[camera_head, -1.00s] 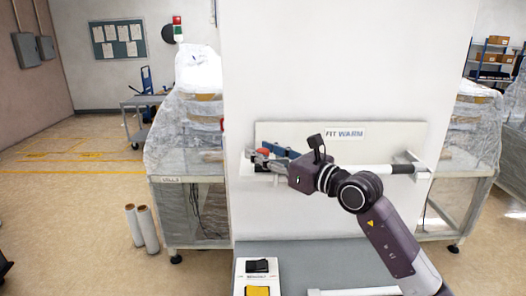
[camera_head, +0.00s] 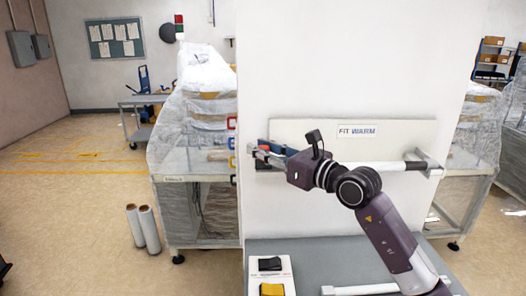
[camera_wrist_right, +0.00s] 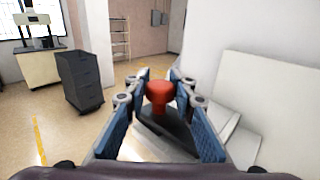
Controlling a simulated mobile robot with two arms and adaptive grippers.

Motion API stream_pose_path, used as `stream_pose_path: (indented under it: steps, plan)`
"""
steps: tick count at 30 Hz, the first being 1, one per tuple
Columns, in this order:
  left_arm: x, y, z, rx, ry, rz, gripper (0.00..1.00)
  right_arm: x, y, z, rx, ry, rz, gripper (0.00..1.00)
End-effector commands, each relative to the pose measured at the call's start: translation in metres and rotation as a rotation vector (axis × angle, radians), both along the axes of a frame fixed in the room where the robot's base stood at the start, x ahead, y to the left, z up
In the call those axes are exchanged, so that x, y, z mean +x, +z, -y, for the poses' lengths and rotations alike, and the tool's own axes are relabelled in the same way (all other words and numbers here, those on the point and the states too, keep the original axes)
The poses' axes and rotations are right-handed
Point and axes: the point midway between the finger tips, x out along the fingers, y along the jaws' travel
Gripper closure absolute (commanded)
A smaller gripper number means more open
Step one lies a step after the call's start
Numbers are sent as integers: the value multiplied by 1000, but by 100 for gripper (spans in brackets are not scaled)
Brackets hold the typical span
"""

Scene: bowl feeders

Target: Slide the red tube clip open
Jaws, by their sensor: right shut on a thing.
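The red clip (camera_wrist_right: 160,92) shows in the right wrist view as a rounded red piece between my fingertips, with a dark flat part just below it. My right gripper (camera_wrist_right: 158,82) is shut on it, with blue-padded fingers on both sides. In the head view my right gripper (camera_head: 264,157) is at the left end of the white panel (camera_head: 300,132), in front of the white column. Only a little red shows there; the gripper hides most of the clip. My left gripper is not in view.
A white bar with a black end (camera_head: 413,165) runs along the panel to a bracket at right. Red, blue and yellow frames (camera_head: 231,143) stand at the column's left edge. A grey table (camera_head: 340,262) below holds a board with black and yellow pieces.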

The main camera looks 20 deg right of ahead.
Motion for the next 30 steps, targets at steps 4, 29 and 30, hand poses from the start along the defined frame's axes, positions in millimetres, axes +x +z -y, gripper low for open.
stream_pose_path:
  steps: [4,29,30]
  plan:
    - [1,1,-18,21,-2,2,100,-3,1,-10,8,21,-1,100]
    - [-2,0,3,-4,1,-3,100,-42,-2,15,1,13,-4,60]
    - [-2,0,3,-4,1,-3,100,-51,-1,19,-1,13,-3,60]
